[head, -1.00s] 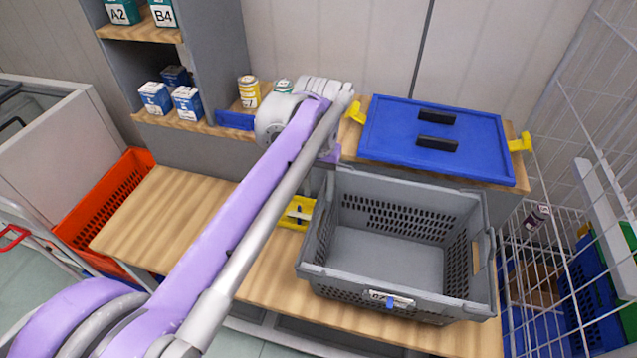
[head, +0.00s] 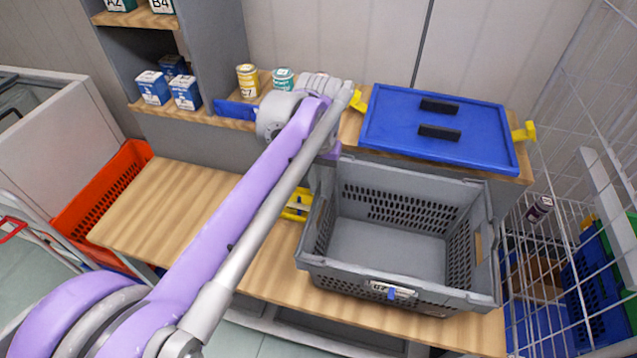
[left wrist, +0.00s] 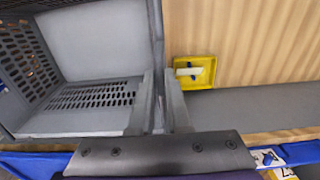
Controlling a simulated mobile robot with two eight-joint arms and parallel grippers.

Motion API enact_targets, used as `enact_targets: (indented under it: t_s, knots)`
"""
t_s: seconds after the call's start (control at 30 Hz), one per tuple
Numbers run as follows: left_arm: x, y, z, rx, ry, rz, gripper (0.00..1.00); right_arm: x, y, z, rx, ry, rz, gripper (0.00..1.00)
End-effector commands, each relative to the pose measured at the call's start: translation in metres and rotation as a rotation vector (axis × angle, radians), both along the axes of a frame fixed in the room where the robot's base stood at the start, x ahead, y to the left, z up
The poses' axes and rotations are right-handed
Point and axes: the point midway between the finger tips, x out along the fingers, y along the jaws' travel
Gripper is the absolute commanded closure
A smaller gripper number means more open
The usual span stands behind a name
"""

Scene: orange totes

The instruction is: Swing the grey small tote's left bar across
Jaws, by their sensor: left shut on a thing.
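The grey small tote (head: 390,250) stands open and empty on the wooden bench. My left arm reaches over the bench from the lower left. My left gripper (head: 322,182) points down at the tote's back left corner. In the left wrist view the fingers of this gripper (left wrist: 160,95) are closed around the tote's left bar (left wrist: 156,42), which runs along the left rim. The tote's inside lies to the left of the fingers there. The grip itself is hidden behind my arm in the head view. My right gripper is not in view.
A blue lid (head: 435,135) with black grips and yellow clips lies behind the tote. A small yellow tray (head: 298,204) sits left of the tote. Cans and boxes stand on the shelf. A wire cage (head: 560,200) rises on the right. The bench (head: 165,205) is clear at left.

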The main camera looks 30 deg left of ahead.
Motion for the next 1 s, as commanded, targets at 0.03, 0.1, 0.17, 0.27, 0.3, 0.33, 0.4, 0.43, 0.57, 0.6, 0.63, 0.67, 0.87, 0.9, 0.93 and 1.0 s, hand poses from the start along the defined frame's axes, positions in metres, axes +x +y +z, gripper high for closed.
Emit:
enact_targets:
  t_s: [0.03,0.1,0.17,0.27,0.3,0.33,0.4,0.43,0.57,0.6,0.63,0.67,0.87,0.9,0.93,1.0]
  knots:
    - [0.001,-0.003,0.003,-0.002,0.000,-0.002,0.96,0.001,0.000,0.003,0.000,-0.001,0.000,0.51]
    - [0.002,-0.007,0.006,-0.003,-0.001,-0.004,0.96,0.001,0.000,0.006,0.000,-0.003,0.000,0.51]
    - [0.002,-0.010,0.009,-0.003,-0.001,-0.004,0.96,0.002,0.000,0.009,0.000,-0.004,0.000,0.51]
    - [0.003,-0.012,0.010,-0.003,-0.001,-0.001,0.96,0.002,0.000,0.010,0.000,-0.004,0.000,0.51]
    - [0.003,-0.012,0.010,-0.003,-0.001,-0.001,0.96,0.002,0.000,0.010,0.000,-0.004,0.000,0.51]
    - [0.003,-0.012,0.009,-0.003,-0.001,-0.001,0.96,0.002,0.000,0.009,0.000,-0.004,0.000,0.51]
    - [0.003,-0.012,0.009,-0.003,-0.001,-0.001,0.96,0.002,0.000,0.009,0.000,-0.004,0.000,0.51]
    - [0.003,-0.012,0.009,-0.003,-0.001,-0.001,0.96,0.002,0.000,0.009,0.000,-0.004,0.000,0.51]
    - [0.004,-0.015,0.011,-0.003,-0.001,-0.002,0.96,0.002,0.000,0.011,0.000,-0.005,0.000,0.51]
    - [0.004,-0.017,0.012,-0.003,-0.001,-0.003,0.96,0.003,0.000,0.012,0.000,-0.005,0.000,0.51]
    - [0.005,-0.019,0.013,-0.004,-0.001,-0.004,0.96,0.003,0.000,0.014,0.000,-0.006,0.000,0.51]
    - [0.005,-0.022,0.014,-0.004,-0.001,-0.005,0.96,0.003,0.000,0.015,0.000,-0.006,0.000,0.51]
    - [0.007,-0.028,0.017,-0.003,-0.001,-0.001,0.96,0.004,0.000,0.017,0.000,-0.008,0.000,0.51]
    - [0.007,-0.027,0.016,-0.002,0.000,-0.001,0.96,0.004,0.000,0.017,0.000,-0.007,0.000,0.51]
    - [0.007,-0.027,0.016,-0.002,0.000,-0.001,0.96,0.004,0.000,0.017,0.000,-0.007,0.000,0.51]
    - [0.007,-0.027,0.016,-0.002,0.000,-0.001,0.96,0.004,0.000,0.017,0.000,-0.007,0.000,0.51]
